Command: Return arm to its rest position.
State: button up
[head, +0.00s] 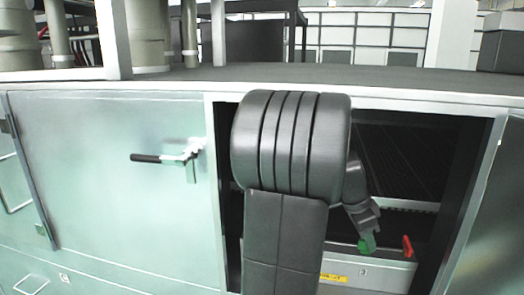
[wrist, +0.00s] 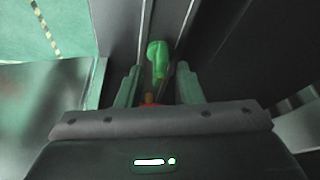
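My arm reaches into an open cabinet bay in the head view, its thick dark grey joint in front of the opening. My gripper (head: 368,234) is low inside the bay, small and partly hidden. In the wrist view my gripper (wrist: 158,72) has its two fingers apart with a gap between them. A bright green handle-like piece (wrist: 157,55) shows between and just beyond the fingertips, and I cannot tell whether they touch it. A green piece (head: 367,243) also shows at the gripper's end in the head view.
A red handle (head: 407,246) stands right of the gripper on a grey unit (head: 385,275) with a yellow label. The closed pale green cabinet door (head: 100,190) has a black lever (head: 160,158). The bay's frame and the dark worktop (head: 400,80) surround the arm closely.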

jog(key=m+g, duration=0.1)
jog(key=m, duration=0.1)
jog(key=shift+w+m, duration=0.15)
jog(key=shift+m, duration=0.15)
jog(key=shift+a+r+m, duration=0.15)
jog(key=shift+r+m, duration=0.15)
jog(key=shift+r, duration=0.05)
jog(key=v, duration=1.1)
jog(key=x, duration=1.2)
jog(key=shift+f, duration=0.15)
jog(key=shift+r+n, duration=0.2)
jog(key=shift+n, duration=0.3)
jog(key=shift+a+r+n+t, duration=0.15)
jog(key=shift+n+t, duration=0.25)
jog(key=shift+n, duration=0.4)
jog(key=n+t+p, duration=0.1)
jog(key=n, duration=0.2)
jog(key=shift+s, duration=0.2)
jog(key=n+t+p, duration=0.1)
jog(key=n+p, duration=0.1)
jog(key=n, duration=0.1)
jog(key=shift+y, duration=0.3)
jog(key=shift+n+t+p, duration=0.4)
jog(key=shift+n+p, duration=0.4)
jog(key=shift+n, duration=0.2)
